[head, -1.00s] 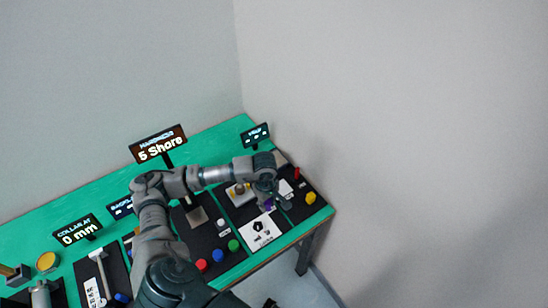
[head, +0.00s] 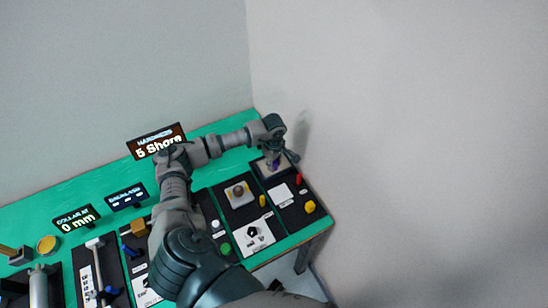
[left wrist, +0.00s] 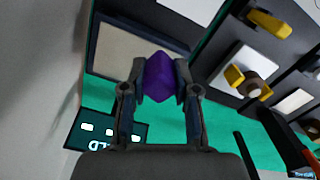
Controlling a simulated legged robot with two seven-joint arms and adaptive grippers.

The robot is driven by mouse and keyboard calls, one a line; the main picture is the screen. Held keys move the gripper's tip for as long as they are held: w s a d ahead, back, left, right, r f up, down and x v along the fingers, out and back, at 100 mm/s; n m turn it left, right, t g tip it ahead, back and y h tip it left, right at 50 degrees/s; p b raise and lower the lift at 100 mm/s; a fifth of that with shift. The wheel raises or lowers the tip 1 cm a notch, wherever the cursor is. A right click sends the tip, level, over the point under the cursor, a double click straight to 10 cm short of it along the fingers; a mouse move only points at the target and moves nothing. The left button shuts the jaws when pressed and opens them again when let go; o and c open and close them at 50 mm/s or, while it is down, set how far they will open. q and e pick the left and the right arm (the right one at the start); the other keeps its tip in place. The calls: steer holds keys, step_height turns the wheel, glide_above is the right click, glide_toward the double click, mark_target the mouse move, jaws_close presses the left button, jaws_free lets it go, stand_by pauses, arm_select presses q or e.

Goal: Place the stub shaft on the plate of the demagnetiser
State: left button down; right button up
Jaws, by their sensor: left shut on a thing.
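My left gripper (head: 277,160) is shut on a purple faceted piece, which I take for the stub shaft (head: 275,167). In the left wrist view the piece (left wrist: 159,76) sits between the two fingertips and sticks out beyond them. The gripper hangs over the far right station, which I take for the demagnetiser. Its flat grey-beige plate (left wrist: 125,48) lies just beyond the piece in the wrist view and is empty where it shows. The gap between piece and plate cannot be judged. My right gripper is not in view.
A sign (left wrist: 108,130) stands close to the gripper. Beside the station is a pale block with a round brown part (head: 239,190). Yellow (head: 310,207) and red (head: 298,179) knobs lie nearer the front edge. Walls rise behind and to the right.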

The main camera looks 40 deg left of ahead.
arm_select(q)
steer(key=w+a, duration=0.3)
steer(key=shift+w+f, duration=0.25)
steer(key=shift+w, duration=0.05)
steer(key=shift+w+f, duration=0.1)
step_height(320, 180, down, 3)
steer(key=shift+p, duration=0.6)
steer(key=shift+f, duration=0.2)
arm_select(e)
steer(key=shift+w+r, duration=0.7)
arm_select(q)
steer(key=c, duration=0.9)
jaws_free()
step_height(320, 180, up, 12)
steer(key=shift+r+b, duration=0.1)
steer(key=shift+b, duration=0.75)
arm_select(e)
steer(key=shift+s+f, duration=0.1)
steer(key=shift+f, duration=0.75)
